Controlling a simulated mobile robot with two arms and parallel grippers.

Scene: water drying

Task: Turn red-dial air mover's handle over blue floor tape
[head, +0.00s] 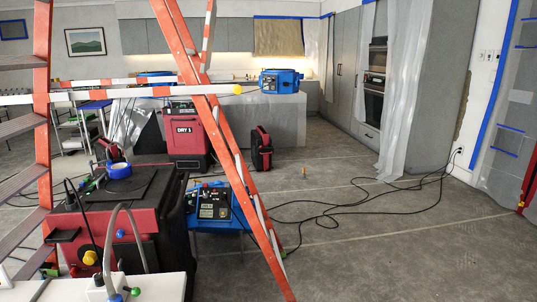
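A red and black air mover (262,148) stands upright on the floor past the ladder, near the middle of the room. Its dial is too small to make out, and I cannot tell which way its handle points. Another red and black round unit (112,150) shows partly behind the black case at left. A blue unit (280,81) sits on the island counter, and another blue one (155,80) is partly hidden behind the striped bars. I cannot make out blue tape on the floor. Neither of my grippers is in view.
An orange stepladder (225,135) and striped bars (120,92) cross the near left. A red DRY 1 machine (187,140), a blue machine (213,205) and a red-black case (125,205) stand there. Black cables (345,205) cross the floor. The right foreground floor is clear.

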